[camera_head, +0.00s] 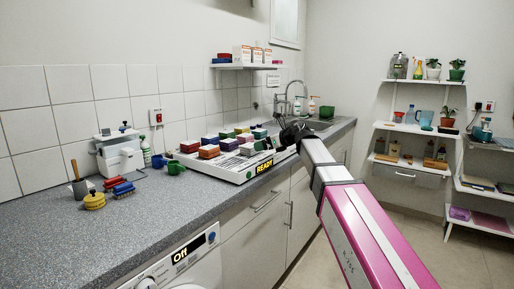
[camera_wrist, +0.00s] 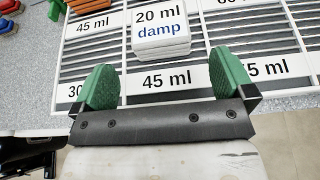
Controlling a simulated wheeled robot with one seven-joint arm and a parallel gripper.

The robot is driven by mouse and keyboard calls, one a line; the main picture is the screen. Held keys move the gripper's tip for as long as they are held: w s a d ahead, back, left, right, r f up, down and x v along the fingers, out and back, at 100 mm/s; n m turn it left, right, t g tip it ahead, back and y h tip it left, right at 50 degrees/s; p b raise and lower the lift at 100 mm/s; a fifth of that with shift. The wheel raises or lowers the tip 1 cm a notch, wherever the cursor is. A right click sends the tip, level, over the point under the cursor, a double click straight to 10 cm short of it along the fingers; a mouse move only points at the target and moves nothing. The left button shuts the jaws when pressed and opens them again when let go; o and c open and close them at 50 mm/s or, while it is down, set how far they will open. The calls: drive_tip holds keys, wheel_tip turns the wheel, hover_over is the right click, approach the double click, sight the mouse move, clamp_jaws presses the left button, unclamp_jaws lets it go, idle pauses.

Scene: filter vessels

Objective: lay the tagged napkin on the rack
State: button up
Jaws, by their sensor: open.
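My gripper (camera_wrist: 163,64) has two green pads spread wide with nothing between them. In the head view my gripper (camera_head: 294,131) is a small dark shape over the right end of a white slatted rack (camera_head: 228,175). In the wrist view the rack's dark slats (camera_wrist: 92,48) carry strips reading 45 ml and other amounts. A white, flat, layered piece (camera_wrist: 160,40) marked "20 ml damp" lies on the slats just beyond the fingertips, between and ahead of them. I cannot tell if it is the tagged napkin; no other napkin shows clearly.
Several coloured blocks (camera_head: 209,151) stand on the rack. A READY sign (camera_head: 264,166) is on its front edge. The counter's front left (camera_head: 130,230) is clear. A sink (camera_head: 318,124) lies behind.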

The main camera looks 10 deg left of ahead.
drive_tip(key=shift+v, duration=2.3)
drive_tip(key=shift+w, duration=0.1)
